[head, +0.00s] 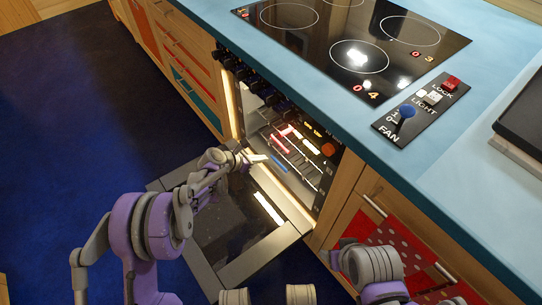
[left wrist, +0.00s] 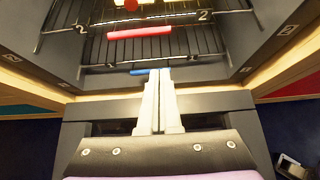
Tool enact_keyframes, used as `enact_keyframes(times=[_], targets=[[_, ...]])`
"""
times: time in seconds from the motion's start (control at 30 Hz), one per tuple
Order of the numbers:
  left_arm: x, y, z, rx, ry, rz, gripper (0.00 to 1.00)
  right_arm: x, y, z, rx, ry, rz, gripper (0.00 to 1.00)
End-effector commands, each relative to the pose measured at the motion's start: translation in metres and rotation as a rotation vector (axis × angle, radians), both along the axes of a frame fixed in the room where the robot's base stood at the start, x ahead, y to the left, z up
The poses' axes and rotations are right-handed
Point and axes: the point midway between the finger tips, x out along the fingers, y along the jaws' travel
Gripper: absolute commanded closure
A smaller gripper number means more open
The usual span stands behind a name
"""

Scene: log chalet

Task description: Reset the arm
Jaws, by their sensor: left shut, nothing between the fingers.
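My left gripper (head: 259,158) is in front of the open oven (head: 290,150), above its lowered door (head: 232,232). In the left wrist view its two pale fingers (left wrist: 160,72) are together with nothing between them, and they point into the oven cavity. My right arm shows at the bottom of the head view, but its gripper is out of sight.
Inside the oven are wire racks (left wrist: 180,42), a red bar (left wrist: 139,32) and a blue bar (left wrist: 150,71). Above is a blue counter (head: 455,150) with a black hob (head: 350,40) and a switch panel (head: 415,108). Dark blue floor (head: 70,110) lies open at left.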

Motion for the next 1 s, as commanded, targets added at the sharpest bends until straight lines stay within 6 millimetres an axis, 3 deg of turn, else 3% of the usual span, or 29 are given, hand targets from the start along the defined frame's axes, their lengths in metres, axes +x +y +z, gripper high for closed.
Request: enact_keyframes(times=[0.2, 0.67, 0.87, 1.0], targets=[[-0.016, 0.026, 0.023, 0.001, 0.000, 0.002, 1.00, -0.002, 0.000, 0.009, 0.000, -0.002, 0.000, 0.35], [-0.025, 0.034, 0.034, 0.025, -0.017, -0.020, 1.00, -0.002, 0.000, 0.011, 0.000, -0.002, 0.000, 0.35], [-0.063, 0.049, 0.075, 0.245, -0.159, -0.194, 1.00, -0.002, 0.000, 0.011, 0.000, -0.002, 0.000, 0.35], [-0.110, 0.068, 0.108, 0.474, -0.298, -0.404, 1.00, -0.002, 0.000, 0.011, 0.000, -0.002, 0.000, 0.35]])
